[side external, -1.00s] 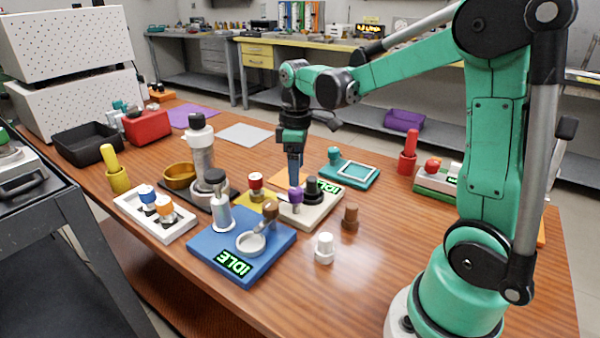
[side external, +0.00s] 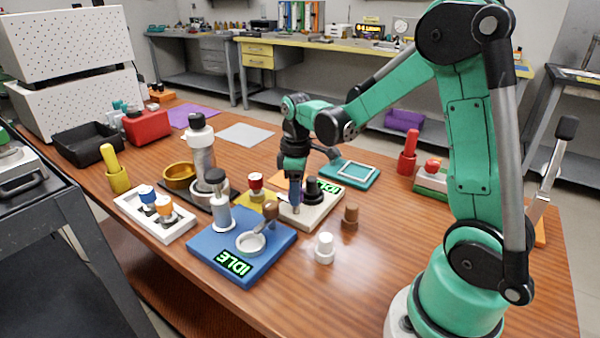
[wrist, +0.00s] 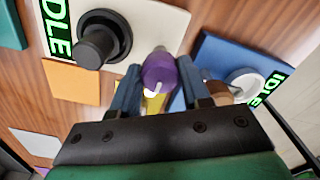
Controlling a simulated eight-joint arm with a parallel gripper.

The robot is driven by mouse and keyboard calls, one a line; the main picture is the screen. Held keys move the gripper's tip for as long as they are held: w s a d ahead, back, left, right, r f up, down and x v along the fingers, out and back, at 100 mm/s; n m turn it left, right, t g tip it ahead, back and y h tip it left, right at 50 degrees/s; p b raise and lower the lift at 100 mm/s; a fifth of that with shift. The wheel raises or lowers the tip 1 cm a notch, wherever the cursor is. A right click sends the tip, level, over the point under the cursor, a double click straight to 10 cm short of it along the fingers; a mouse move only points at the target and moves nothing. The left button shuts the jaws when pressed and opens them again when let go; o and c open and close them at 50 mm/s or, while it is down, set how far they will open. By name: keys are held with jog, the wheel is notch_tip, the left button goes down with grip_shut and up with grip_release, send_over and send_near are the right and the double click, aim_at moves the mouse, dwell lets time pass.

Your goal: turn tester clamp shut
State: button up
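The tester is a cream block (side external: 322,212) with a black knob (side external: 312,187) and a green IDLE display, near the middle of the table. In the wrist view its cream top (wrist: 166,22) carries the black knob (wrist: 100,40) and a purple knob (wrist: 160,74) with a white mark. My gripper (side external: 296,206) is lowered over the tester's front left part in the side view, hiding the purple knob there. In the wrist view the fingers of my gripper (wrist: 161,78) stand on both sides of the purple knob, very close to it. I cannot tell whether they press on it.
A blue station (side external: 215,246) with a grey post, small pan and IDLE display stands close on the left. A white peg (side external: 325,248) and brown peg (side external: 350,216) stand on the right. A teal pad (side external: 352,174) lies behind.

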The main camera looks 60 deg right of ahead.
grip_shut()
jog(key=shift+m, duration=0.3)
jog(key=m, duration=0.3)
jog(key=shift+m, duration=0.3)
jog(key=m, duration=0.4)
jog(key=shift+m, duration=0.3)
jog(key=m, duration=0.4)
jog(key=shift+a, duration=0.1)
jog(key=shift+m, duration=2.5)
